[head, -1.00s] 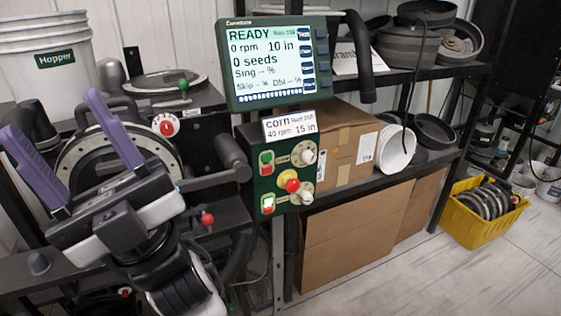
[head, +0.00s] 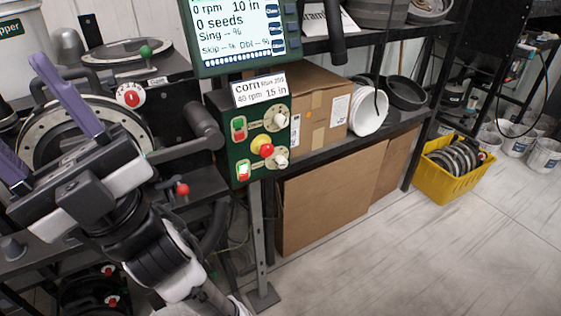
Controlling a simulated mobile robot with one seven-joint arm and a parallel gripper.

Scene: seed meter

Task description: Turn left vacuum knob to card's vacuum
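A green control panel (head: 250,137) carries two pale knobs, an upper knob (head: 275,118) and a lower knob (head: 280,158), on round plates at its right side. I cannot tell from their labels which is the left vacuum knob. A white card (head: 259,91) above the panel reads corn, 40 rpm, 15 in. The display (head: 237,32) above it shows 0 rpm, 10 in and 0 seeds; its top is cut off. My gripper (head: 22,105) is at the left, its purple fingers spread wide and empty, well away from the panel. The left finger is partly out of view.
A red-and-yellow button (head: 265,150) and two rocker switches sit beside the knobs. A dark cylinder (head: 204,124) on a bar juts out left of the panel. A white dial with a red centre (head: 131,96) stands near my gripper. Open floor (head: 370,260) lies at the right.

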